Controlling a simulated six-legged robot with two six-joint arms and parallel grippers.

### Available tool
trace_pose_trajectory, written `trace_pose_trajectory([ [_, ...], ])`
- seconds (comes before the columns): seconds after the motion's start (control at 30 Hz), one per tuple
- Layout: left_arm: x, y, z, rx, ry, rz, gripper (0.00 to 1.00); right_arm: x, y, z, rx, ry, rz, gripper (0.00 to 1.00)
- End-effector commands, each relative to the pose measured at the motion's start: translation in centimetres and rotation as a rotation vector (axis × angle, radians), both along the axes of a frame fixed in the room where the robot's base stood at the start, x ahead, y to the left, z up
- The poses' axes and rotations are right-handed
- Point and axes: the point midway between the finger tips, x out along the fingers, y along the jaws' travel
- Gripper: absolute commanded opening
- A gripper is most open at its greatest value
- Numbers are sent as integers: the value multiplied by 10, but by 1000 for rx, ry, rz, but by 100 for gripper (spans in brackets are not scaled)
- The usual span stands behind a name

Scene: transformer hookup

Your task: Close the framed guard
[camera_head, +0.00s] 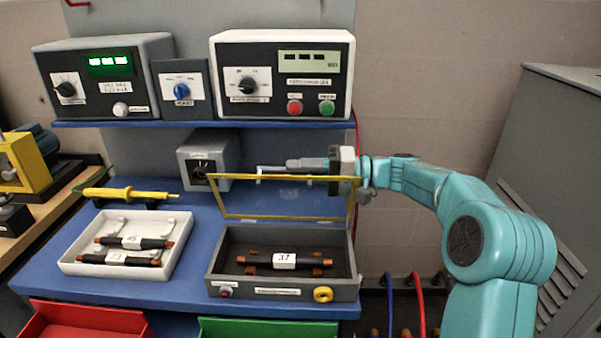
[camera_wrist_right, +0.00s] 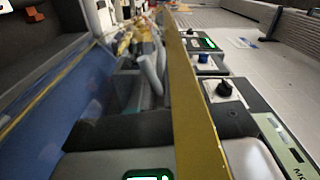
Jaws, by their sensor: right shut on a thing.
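The framed guard (camera_head: 217,197), a yellow frame around a clear panel, stands raised at the back edge of a grey open box (camera_head: 345,285). Inside the box lies a dark rod with copper-coloured ends and a white label "37" (camera_head: 285,261). My right gripper (camera_head: 275,173) reaches in from the right and is shut on the guard's top bar. In the right wrist view, the yellow bar of the guard (camera_wrist_right: 195,100) runs down the middle, close to the camera. My left gripper is not in view.
A white tray (camera_head: 75,258) with similar labelled rods stands left of the box. A yellow probe-like tool (camera_head: 130,194) lies behind the tray. A small grey device (camera_head: 225,150) stands behind the guard, below a blue shelf (camera_head: 190,124) with instruments.

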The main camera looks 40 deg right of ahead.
Motion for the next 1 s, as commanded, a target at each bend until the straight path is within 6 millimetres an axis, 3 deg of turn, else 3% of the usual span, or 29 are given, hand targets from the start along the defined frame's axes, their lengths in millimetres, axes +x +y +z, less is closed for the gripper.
trace_pose_trajectory([
  [0.1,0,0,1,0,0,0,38,-1,0,3,1,-3,2,0],
  [0.13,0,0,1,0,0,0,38,-1,0,3,1,-4,3,25],
  [0.17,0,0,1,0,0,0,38,-1,0,3,1,-4,3,35],
  [0.2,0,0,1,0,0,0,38,-1,0,3,1,-3,2,38],
  [0.57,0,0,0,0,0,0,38,-5,-6,1,0,-1,0,38],
  [1.0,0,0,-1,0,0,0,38,-73,-87,2,-2,-1,-4,38],
])
